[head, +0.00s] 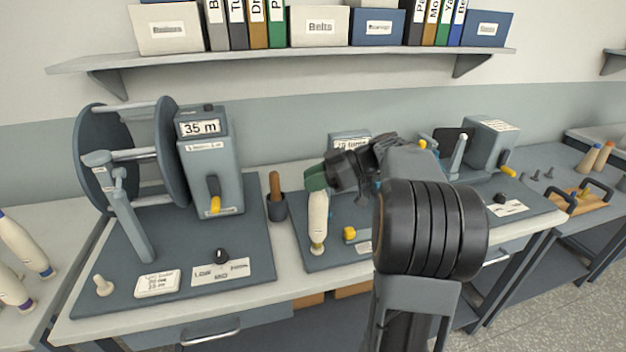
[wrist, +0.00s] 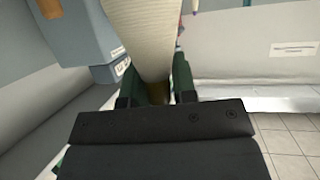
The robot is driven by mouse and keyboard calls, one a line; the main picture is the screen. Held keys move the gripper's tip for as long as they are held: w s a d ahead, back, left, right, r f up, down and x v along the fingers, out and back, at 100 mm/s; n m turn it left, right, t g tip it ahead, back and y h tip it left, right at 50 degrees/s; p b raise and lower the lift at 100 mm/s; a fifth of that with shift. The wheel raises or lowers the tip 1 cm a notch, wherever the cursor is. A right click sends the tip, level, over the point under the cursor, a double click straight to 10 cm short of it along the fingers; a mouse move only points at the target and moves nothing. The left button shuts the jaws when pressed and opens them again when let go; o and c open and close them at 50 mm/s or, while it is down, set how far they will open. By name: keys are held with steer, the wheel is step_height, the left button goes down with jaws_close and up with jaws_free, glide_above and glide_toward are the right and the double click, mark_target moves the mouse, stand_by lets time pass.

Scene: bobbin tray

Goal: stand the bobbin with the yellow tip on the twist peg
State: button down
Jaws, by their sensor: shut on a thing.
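My gripper (head: 316,178) has green fingers and is shut on the upper part of a cream bobbin (head: 318,215). The bobbin hangs roughly upright over the middle machine's dark base plate (head: 322,262), with a yellowish band near its lower end. I cannot tell whether that end touches anything. In the wrist view the bobbin (wrist: 152,40) runs up from between the green fingers (wrist: 155,88). I cannot make out the twist peg; the bobbin or my arm may hide part of the middle machine, whose display (head: 350,143) shows behind my gripper.
A winding machine (head: 209,160) reading 35 m stands left, and a wooden-handled tool in a dark cup (head: 277,205) is close to the bobbin's left. A yellow knob (head: 349,233) is just right of it. A wooden tray (head: 580,200) is far right.

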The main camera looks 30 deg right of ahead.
steer(key=shift+f+b, duration=0.65)
steer(key=c, duration=0.8)
jaws_free()
steer(key=shift+c, duration=0.2)
steer(key=shift+r, duration=0.1)
steer(key=v, duration=1.3)
steer(key=shift+d+b, duration=0.3)
steer(key=shift+b, duration=0.1)
steer(key=shift+s+r, duration=0.1)
steer(key=shift+s, duration=0.05)
